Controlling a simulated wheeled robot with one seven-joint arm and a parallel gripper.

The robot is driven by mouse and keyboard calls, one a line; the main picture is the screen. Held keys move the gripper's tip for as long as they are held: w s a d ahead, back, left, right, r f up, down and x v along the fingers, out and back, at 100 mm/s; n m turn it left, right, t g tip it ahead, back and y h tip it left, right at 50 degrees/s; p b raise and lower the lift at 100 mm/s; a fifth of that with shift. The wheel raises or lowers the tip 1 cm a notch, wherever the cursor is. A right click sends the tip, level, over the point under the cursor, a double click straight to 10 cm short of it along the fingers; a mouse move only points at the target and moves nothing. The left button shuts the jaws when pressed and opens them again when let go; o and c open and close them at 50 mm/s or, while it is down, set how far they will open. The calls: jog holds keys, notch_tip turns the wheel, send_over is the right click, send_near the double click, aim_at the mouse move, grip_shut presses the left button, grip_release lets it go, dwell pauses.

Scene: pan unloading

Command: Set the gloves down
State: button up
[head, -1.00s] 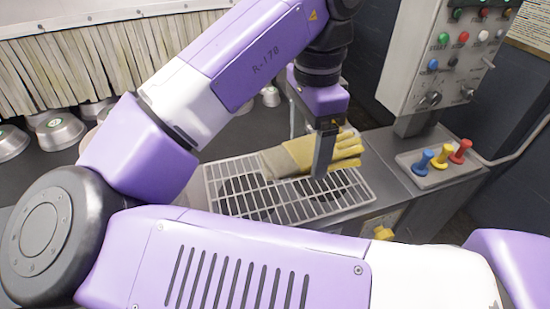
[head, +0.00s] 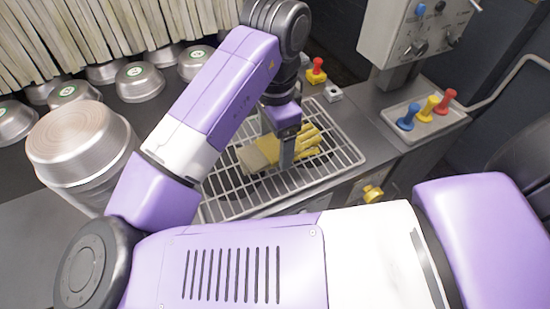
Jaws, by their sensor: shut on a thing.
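The yellow gloves (head: 262,150) with pale cuffs are in the head view, over the wire rack (head: 347,152). My gripper (head: 286,160) points down and is shut on the gloves, with one finger showing in front of them. The fingers of the gloves point to the right and the cuffs to the left. I cannot tell whether the gloves touch the rack. The far finger of my gripper is hidden.
Metal pans (head: 140,82) stand at the back left, and a large pan (head: 82,145) is nearer on the left. A tray (head: 440,124) with blue, yellow and red pegs lies right. A red knob (head: 317,68) stands behind the rack.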

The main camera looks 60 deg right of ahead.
jog(key=shift+f, duration=3.2)
jog(key=shift+f, duration=0.15)
jog(key=o, duration=1.4)
